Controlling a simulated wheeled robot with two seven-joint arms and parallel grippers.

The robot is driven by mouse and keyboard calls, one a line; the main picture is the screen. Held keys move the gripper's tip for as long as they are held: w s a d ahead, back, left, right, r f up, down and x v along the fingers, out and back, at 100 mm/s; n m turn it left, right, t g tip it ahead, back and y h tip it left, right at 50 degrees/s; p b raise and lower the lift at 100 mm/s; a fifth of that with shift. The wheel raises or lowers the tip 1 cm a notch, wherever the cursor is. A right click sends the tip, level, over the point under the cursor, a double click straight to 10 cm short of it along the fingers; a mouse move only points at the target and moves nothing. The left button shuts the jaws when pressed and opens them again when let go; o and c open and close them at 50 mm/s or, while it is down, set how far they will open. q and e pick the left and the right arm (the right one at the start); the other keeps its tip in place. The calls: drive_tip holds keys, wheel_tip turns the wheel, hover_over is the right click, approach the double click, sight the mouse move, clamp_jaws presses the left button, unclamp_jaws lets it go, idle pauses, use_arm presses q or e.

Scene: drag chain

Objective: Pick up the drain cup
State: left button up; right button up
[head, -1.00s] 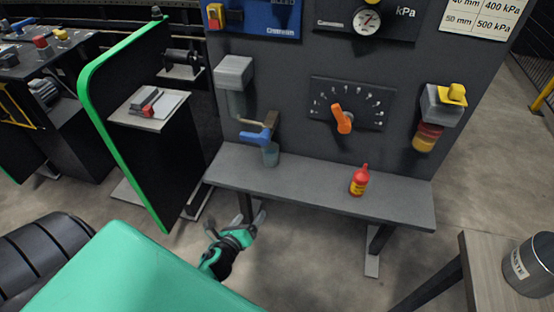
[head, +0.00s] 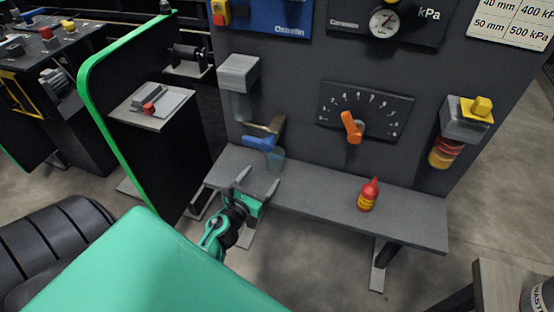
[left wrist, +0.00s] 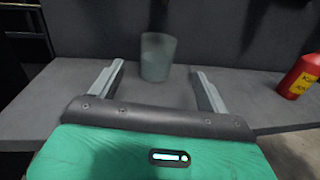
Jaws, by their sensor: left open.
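The drain cup (head: 275,159) is a small translucent grey-blue cup. It stands upright on the grey shelf (head: 340,205), below the blue-handled drain valve (head: 260,142). In the left wrist view the cup (left wrist: 157,57) is ahead of my fingers, seen between them and slightly left of centre. My left gripper (head: 257,180) is open and empty at the shelf's front edge, close in front of the cup. In the left wrist view its two fingers (left wrist: 160,80) are spread apart, with the cup just beyond the tips. My right gripper is not in view.
A red bottle with a yellow label (head: 368,195) stands on the shelf to the right, also in the left wrist view (left wrist: 301,75). A green-edged panel (head: 110,130) stands left of the shelf. The shelf between cup and bottle is clear.

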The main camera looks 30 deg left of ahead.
use_arm(q)
approach(279, 151)
drive_tip(key=w, duration=0.3)
drive_tip(key=shift+p, duration=0.4)
drive_tip(key=shift+w+a+p, duration=0.15)
drive_tip(key=shift+w+p, duration=0.15)
drive_tip(key=shift+w, duration=1.15)
drive_tip(key=shift+w+a+p, duration=0.2)
drive_tip(key=shift+w+p, duration=0.1)
drive_tip(key=shift+w, duration=1.15)
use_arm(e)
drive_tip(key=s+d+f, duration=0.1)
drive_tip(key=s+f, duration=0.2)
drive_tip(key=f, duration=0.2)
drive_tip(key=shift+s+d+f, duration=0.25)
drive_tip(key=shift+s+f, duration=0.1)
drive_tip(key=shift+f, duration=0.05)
use_arm(q)
drive_tip(key=c, duration=1.1)
drive_tip(key=shift+r, duration=0.1)
drive_tip(key=shift+c, duration=0.2)
